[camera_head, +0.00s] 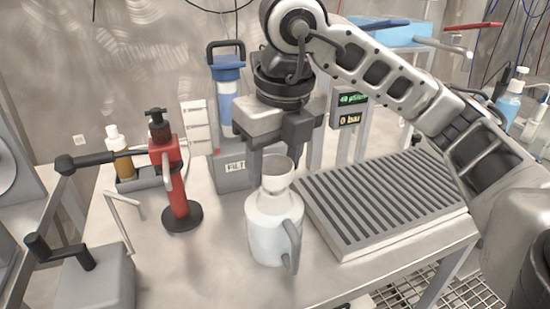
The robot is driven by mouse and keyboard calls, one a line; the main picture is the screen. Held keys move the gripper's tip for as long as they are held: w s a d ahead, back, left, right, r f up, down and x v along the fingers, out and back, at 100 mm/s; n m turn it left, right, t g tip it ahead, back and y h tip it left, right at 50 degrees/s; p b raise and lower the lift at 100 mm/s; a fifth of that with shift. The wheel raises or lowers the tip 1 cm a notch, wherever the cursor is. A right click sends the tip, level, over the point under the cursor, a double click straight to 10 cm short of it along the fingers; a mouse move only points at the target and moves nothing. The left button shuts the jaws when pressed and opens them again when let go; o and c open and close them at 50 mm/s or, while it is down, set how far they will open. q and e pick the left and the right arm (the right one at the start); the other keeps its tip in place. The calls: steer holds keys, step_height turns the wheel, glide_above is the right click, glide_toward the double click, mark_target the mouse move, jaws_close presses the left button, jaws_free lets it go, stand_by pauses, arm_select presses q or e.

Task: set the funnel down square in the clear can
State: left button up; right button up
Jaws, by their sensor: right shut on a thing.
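The clear can (268,232), a pale, whitish jug with a grey handle on its right side, stands upright on the bench in the middle. The pale funnel (277,174) is right above the can, its lower part overlapping the can's neck. I cannot tell whether its spout is inside the mouth or resting on it. My right gripper (274,160) points down from above and is shut on the funnel at its rim. The fingers hide part of the funnel's far side. My left gripper is not in view.
A ribbed grey drain tray (385,200) lies right of the can. A red pump stand (178,185) with a black base stands to the left. A blue-topped filter unit (228,90) and a small display (350,110) are behind. Bare bench lies left of the can.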

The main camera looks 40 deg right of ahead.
steer(key=shift+f, duration=0.3)
stand_by(0.5)
steer(key=o, duration=1.6)
steer(key=shift+c, duration=0.2)
